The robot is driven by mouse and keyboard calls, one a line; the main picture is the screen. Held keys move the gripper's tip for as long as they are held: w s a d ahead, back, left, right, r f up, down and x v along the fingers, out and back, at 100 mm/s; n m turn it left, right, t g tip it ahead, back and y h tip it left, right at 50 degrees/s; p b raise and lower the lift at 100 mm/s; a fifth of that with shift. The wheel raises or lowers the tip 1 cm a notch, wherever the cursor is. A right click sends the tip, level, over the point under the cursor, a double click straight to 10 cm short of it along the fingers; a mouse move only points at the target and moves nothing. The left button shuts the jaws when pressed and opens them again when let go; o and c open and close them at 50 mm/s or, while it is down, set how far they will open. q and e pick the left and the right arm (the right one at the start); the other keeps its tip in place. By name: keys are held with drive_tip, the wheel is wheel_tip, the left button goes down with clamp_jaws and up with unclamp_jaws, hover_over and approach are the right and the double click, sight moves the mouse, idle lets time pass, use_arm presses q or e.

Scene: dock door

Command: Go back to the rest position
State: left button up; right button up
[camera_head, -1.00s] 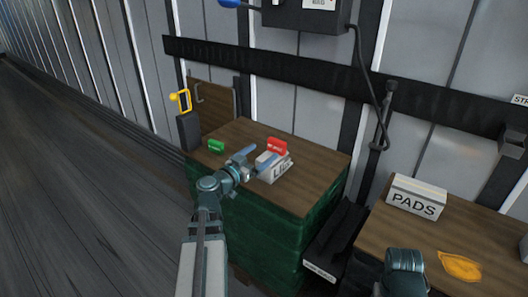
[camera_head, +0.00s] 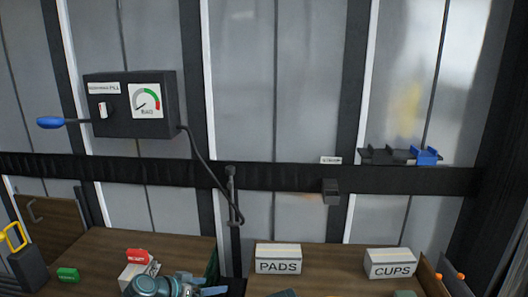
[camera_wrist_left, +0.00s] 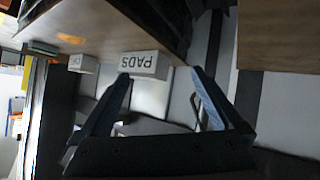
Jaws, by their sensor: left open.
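My left gripper (camera_head: 207,291) is at the bottom edge of the head view, in front of the left wooden table top and just right of a box with a red piece on it. The left wrist view shows its two blue-grey fingers (camera_wrist_left: 160,82) spread wide with nothing held between them. The PADS box (camera_wrist_left: 146,65) appears upside down beyond the fingers, apart from them. My right gripper cannot be made out in either view.
A red piece (camera_head: 137,256) and green piece (camera_head: 68,274) are on the left table. A gauge box (camera_head: 131,104) with a blue-handled lever (camera_head: 50,122) hangs on the wall.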

use_arm(q)
drive_tip(key=s+d+r+g+y+p, duration=0.2)
drive_tip(key=s+d+g+y+p, duration=0.1)
drive_tip(key=s+d+g+p, duration=0.5)
drive_tip(key=s+d+r+y+p, duration=0.1)
drive_tip(key=s+y+p, duration=0.1)
drive_tip(key=s+y, duration=0.1)
drive_tip(key=s+d+r+n+y+p, duration=0.1)
drive_tip(key=s+r+y+p, duration=0.1)
drive_tip(key=s, duration=0.3)
drive_tip(key=shift+s+d+r+g+y+p, duration=0.25)
drive_tip(key=shift+s+d+g+y+p, duration=0.15)
drive_tip(key=shift+y+p, duration=0.1)
use_arm(e)
wheel_tip(320, 180, up, 15)
drive_tip(key=shift+r, duration=0.15)
